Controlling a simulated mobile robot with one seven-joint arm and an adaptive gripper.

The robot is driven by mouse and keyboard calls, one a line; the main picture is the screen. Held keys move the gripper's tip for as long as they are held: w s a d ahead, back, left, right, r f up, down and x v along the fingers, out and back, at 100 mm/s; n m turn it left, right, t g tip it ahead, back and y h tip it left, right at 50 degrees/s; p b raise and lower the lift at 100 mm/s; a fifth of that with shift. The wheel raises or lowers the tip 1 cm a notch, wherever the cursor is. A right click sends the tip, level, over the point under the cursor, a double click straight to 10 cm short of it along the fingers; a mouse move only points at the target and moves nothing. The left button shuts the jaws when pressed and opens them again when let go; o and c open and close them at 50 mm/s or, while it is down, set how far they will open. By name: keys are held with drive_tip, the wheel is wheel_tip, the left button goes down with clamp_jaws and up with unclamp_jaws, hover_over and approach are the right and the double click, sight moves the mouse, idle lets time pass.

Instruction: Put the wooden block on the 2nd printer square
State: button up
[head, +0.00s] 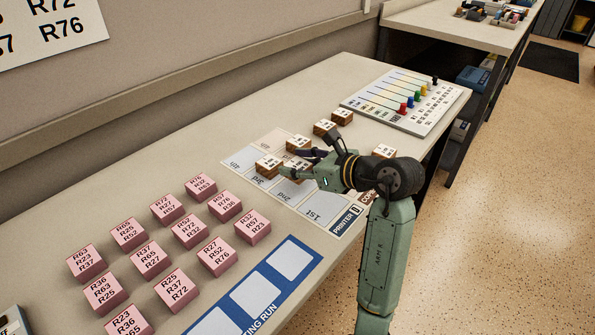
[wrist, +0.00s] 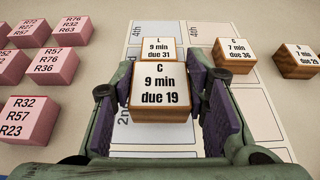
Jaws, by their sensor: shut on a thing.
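My gripper (head: 308,160) is shut on a wooden block (wrist: 160,95), whose white top reads "C 9 min due 19". In the wrist view the purple finger pads lie on its left and right sides. The block is over the pale blue 2nd square (head: 290,191) of the printer strip. Whether its underside touches the square is hidden. Another wooden block (wrist: 158,48), reading "L 9 min due 31", stands just beyond it; it also shows in the head view (head: 268,167). The 1st square (head: 324,207) is bare.
Wooden blocks reading "C 7 min due 36" (wrist: 234,53) and "B 7 min due 29" (wrist: 299,61) stand to the right. Several pink blocks (head: 190,231) fill the table's left part. A blue-edged strip (head: 254,300) lies in front. A board with coloured pegs (head: 403,106) lies at the back.

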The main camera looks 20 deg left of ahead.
drive_tip(key=shift+w+a+f+p, duration=0.1)
drive_tip(key=shift+f+p, duration=0.15)
drive_tip(key=shift+f, duration=0.65)
drive_tip(key=shift+w+a+f+p, duration=0.1)
drive_tip(key=shift+f+p, duration=0.1)
drive_tip(key=shift+f, duration=0.7)
drive_tip(key=shift+f, duration=0.2)
drive_tip(key=o, duration=1.1)
drive_tip(key=shift+o, duration=0.2)
drive_tip(key=shift+r, duration=0.15)
drive_tip(key=shift+d+r, duration=0.15)
drive_tip(key=b+v, duration=0.3)
drive_tip(key=v, duration=0.8)
drive_tip(key=shift+s+d+r, duration=0.1)
drive_tip(key=shift+s+d, duration=0.1)
drive_tip(key=shift+d, duration=0.15)
